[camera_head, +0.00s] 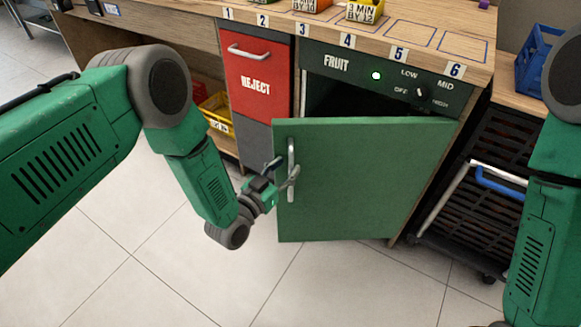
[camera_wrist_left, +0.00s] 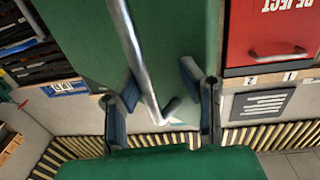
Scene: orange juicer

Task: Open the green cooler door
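The green cooler door (camera_head: 360,180) stands partly open under the FRUIT panel. Its left edge is swung out toward me, and a dark gap shows above it. The door's silver vertical handle (camera_head: 291,158) is near that left edge. My left gripper (camera_head: 283,173) is at the handle. In the left wrist view, the fingers of my left gripper (camera_wrist_left: 160,100) are spread apart, with the handle (camera_wrist_left: 137,55) between them and the green door (camera_wrist_left: 172,40) behind. The handle looks nearer one finger; I cannot tell whether they touch. My right arm shows at the right, with its gripper out of view.
The red REJECT drawer (camera_head: 258,80) is left of the cooler. A dark crate cart (camera_head: 484,195) with a metal and blue handle stands right. Open tiled floor (camera_head: 330,285) lies in front.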

